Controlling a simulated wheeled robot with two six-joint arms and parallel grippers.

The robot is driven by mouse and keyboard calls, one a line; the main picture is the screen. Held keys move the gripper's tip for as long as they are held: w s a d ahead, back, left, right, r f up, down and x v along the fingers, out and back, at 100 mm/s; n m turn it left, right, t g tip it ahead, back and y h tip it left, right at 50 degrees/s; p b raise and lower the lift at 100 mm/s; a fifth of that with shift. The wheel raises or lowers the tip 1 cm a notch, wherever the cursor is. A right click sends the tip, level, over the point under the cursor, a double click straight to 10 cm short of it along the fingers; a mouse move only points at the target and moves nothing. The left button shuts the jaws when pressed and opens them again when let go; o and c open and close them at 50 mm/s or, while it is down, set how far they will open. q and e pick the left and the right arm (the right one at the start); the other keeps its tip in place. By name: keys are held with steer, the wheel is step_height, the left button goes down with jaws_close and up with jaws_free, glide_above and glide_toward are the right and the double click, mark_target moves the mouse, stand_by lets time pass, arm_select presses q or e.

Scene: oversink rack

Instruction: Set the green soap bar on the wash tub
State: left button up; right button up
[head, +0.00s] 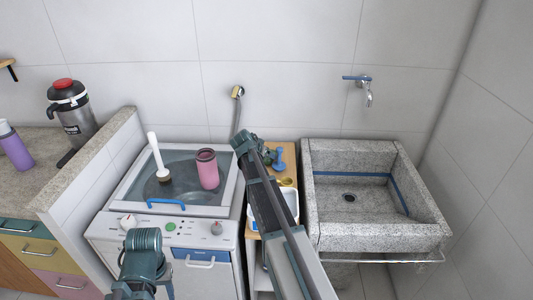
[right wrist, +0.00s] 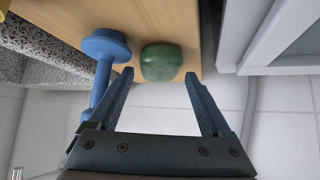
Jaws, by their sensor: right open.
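The green soap bar (right wrist: 161,62) lies on a light wooden shelf top (right wrist: 150,20) in the right wrist view. My right gripper (right wrist: 159,73) is open, with its fingertips just short of the soap, one to either side of it; no contact shows. In the head view my right gripper (head: 256,146) is over the back of the wooden stand, and I cannot make out the soap there. The grey stone wash tub (head: 428,236) stands to the right, with an empty basin. My left arm shows at the lower left, but its fingers cannot be made out.
A blue dumbbell-shaped thing (right wrist: 103,70) stands close beside the soap. The washing machine (head: 190,232), left of the stand, bears a pink cup (head: 207,170) and a white-handled plunger (head: 158,158). A tap (head: 366,90) is on the wall above the tub.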

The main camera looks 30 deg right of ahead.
steer(key=p+v, duration=0.5)
steer(key=v, duration=0.4)
steer(key=shift+r+p, duration=0.2)
steer(key=shift+p, duration=0.2)
steer(key=shift+s+a, duration=0.1)
steer(key=shift+a, duration=0.05)
